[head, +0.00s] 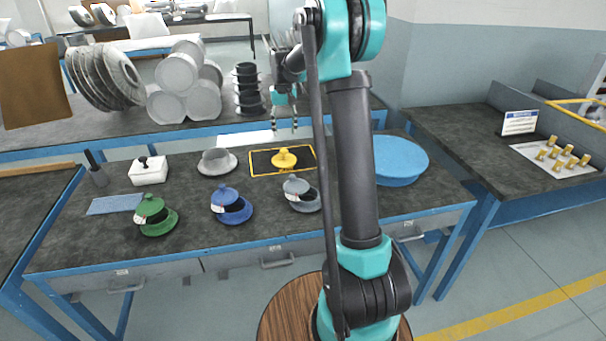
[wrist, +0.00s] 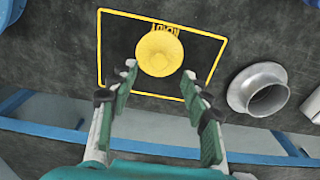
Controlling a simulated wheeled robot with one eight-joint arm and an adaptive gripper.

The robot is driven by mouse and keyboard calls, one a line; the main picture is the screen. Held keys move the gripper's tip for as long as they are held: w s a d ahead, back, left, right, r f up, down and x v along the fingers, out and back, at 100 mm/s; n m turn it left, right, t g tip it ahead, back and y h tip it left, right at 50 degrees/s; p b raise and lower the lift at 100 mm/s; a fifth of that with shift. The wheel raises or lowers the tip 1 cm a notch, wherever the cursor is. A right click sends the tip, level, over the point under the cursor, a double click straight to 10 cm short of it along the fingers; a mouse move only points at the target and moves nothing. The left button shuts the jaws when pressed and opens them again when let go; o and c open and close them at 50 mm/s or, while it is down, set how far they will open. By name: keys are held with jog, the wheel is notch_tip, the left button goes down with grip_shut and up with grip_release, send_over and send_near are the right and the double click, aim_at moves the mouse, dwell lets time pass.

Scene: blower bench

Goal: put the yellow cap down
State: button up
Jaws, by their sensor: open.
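The yellow cap (head: 284,158) sits upright on the bench, inside a yellow-outlined black rectangle (head: 310,166). In the wrist view the cap (wrist: 159,53) shows from above, within the outline (wrist: 100,50) near its middle. My gripper (head: 284,128) is above and behind the cap in the head view, clear of it. In the wrist view my gripper (wrist: 161,82) has its two fingers spread wide and nothing between them. Part of the lettering by the cap is hidden.
Green (head: 155,216), blue (head: 231,205) and grey (head: 302,194) caps stand along the front of the bench. A grey flanged piece (head: 217,162) is left of the outline; it also shows in the wrist view (wrist: 257,90).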

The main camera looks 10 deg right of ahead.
jog(key=s+d+f+t, duration=0.1)
jog(key=s+f, duration=0.2)
jog(key=s, duration=0.9)
jog(key=s+d+f+t, duration=0.1)
jog(key=s+f, duration=0.3)
jog(key=s, duration=0.9)
jog(key=s+d+f+t, duration=0.1)
jog(key=s+f+t, duration=0.1)
jog(key=s, duration=1)
jog(key=shift+s+d+f, duration=0.35)
jog(key=shift+s+f, duration=0.05)
jog(key=shift+f, duration=0.35)
jog(key=shift+c, duration=0.4)
